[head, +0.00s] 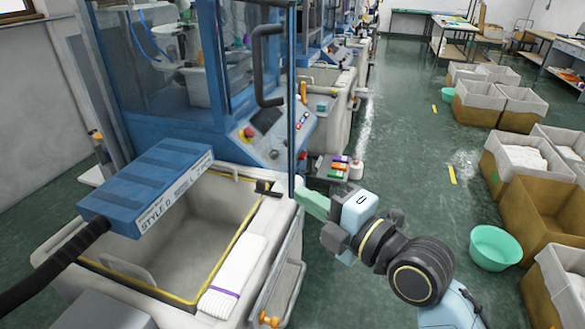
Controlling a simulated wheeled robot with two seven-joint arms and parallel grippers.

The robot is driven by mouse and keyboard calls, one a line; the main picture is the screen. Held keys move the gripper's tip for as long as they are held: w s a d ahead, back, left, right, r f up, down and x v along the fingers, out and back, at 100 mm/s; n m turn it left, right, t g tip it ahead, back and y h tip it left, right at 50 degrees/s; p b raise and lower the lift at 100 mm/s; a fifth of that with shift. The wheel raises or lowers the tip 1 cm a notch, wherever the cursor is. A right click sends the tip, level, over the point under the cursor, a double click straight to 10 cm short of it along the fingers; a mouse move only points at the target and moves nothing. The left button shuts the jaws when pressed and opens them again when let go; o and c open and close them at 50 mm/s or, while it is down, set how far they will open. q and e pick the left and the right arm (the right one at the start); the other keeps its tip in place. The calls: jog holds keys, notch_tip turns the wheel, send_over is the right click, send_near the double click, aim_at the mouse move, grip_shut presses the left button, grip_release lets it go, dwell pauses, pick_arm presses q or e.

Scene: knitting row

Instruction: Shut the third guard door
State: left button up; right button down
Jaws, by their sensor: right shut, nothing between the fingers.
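A guard door (292,130) of the nearest blue machine shows almost edge-on, as a thin dark blue upright standing out from the cabinet, so it looks open. Its black D-shaped handle (257,68) sticks out to the left. I cannot tell from this view alone whether it is the third door. My right gripper (301,194) is shut and empty, its green fingers at the right side of the door's lower end. I cannot tell whether they touch it. My left gripper is not in view.
Below the door is a pale bin with a yellow rim (232,234) and a folded white textile (234,274). A blue box (150,185) marked "STYLE 0" overhangs it. A green basin (495,248) and brown-and-white crates (545,215) stand right. The green aisle floor between is clear.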

aim_at(292, 171)
jog(key=w+a, duration=0.1)
jog(key=w, duration=0.1)
jog(key=w+a+p, duration=0.1)
jog(key=w, duration=0.2)
jog(key=w+a+p, duration=0.1)
jog(key=w, duration=0.2)
jog(key=shift+a, duration=0.1)
jog(key=shift+w+d, duration=0.15)
jog(key=shift+d, duration=0.35)
